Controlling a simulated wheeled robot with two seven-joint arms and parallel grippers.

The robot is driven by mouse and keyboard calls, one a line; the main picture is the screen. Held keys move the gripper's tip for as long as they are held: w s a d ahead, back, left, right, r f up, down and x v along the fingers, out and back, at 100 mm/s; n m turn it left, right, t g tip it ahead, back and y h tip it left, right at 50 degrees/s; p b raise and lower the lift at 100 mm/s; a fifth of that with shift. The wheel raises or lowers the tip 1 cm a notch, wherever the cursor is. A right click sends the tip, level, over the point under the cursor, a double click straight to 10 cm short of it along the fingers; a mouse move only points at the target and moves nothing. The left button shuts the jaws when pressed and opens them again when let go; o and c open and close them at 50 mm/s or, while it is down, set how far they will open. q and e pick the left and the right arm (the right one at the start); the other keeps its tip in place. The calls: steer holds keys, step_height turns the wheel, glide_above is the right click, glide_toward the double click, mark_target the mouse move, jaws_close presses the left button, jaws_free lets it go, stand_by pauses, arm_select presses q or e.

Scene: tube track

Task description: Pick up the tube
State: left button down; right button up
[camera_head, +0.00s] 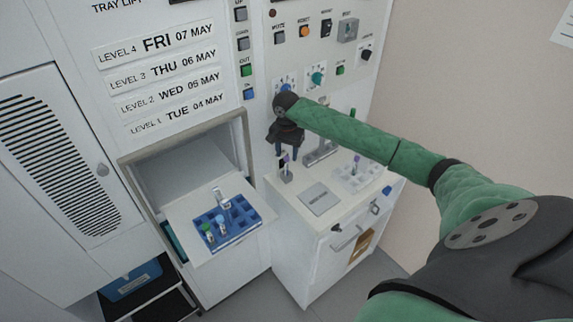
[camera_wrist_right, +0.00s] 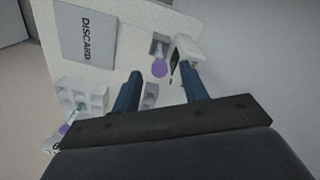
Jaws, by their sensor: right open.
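A tube with a purple cap (camera_head: 287,159) stands upright in a small holder (camera_head: 286,177) on the white counter. In the right wrist view its purple cap (camera_wrist_right: 160,68) shows between my blue fingertips, with space on both sides. My right gripper (camera_head: 288,153) is open and points down just above this tube. Whether the fingertips reach down past the cap is hard to tell. Another purple-capped tube (camera_head: 356,160) is in a white rack (camera_head: 366,180) to the right; its cap (camera_wrist_right: 65,128) also shows at the lower left in the right wrist view. My left gripper is not in view.
A flat discard plate (camera_head: 319,198) lies on the counter in front of the holder. A blue rack (camera_head: 239,234) with several tubes sits on a pulled-out tray to the left. The panel with buttons and knobs (camera_head: 317,77) rises behind my gripper.

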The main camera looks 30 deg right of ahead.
steer(key=shift+f, duration=0.1)
steer(key=c, duration=0.9)
step_height(320, 180, up, 4)
steer(key=shift+r, duration=0.1)
steer(key=s+d+r, duration=0.2)
steer(key=s, duration=0.1)
steer(key=s+d+r, duration=0.2)
steer(key=s, duration=0.1)
steer(key=s+d+r, duration=0.3)
steer(key=shift+s, duration=0.25)
